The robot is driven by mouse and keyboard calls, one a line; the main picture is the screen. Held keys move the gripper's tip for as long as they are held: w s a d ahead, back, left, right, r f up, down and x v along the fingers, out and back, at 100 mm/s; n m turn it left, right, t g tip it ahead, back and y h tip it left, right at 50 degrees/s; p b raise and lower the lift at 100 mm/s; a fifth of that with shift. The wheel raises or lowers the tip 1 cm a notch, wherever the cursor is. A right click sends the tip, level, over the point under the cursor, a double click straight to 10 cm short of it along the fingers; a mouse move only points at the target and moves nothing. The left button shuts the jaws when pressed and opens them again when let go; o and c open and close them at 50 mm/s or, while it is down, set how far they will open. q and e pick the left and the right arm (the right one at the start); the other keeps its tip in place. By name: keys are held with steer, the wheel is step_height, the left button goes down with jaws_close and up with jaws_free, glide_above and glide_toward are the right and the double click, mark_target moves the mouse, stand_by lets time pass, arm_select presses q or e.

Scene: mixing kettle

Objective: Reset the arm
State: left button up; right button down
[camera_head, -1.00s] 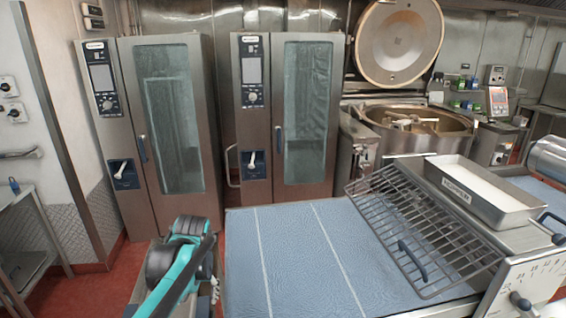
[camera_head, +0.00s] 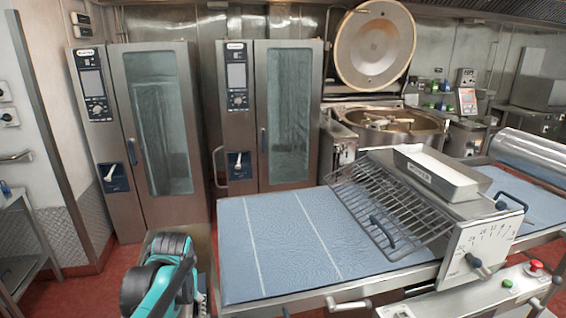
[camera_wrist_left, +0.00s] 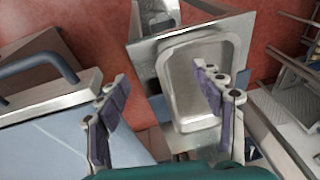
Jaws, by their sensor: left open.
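My left arm (camera_head: 168,275) enters at the bottom left of the head view, teal and black, beside the blue-topped table. Its fingertips cannot be made out there. In the left wrist view my left gripper (camera_wrist_left: 158,92) is open, with its two dark-padded fingers wide apart and nothing between them. Below it are a shallow metal tray (camera_wrist_left: 178,112) and red floor. My right gripper is in neither view. The mixing kettle (camera_head: 385,125) stands at the back with its round lid (camera_head: 375,45) raised.
The blue table (camera_head: 285,235) is bare beside my left arm. A wire rack (camera_head: 385,205) slopes onto it, next to a metal pan (camera_head: 440,175). Two tall ovens (camera_head: 160,120) (camera_head: 268,115) stand shut behind. A red button (camera_head: 536,266) is at the front right. Red floor (camera_head: 85,290) shows at left.

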arm_select(q)
steer(key=s+d+f+m+t+h+b, duration=0.1)
steer(key=s+d+f+t+b, duration=0.1)
steer(key=s, duration=0.5)
steer(key=s+d+f+m+t+b, duration=0.1)
steer(key=s+d+f+t+b, duration=0.2)
steer(key=s+f, duration=0.4)
steer(key=shift+s+d+h+b, duration=0.4)
steer(key=shift+d+b, duration=0.4)
steer(key=shift+d, duration=0.3)
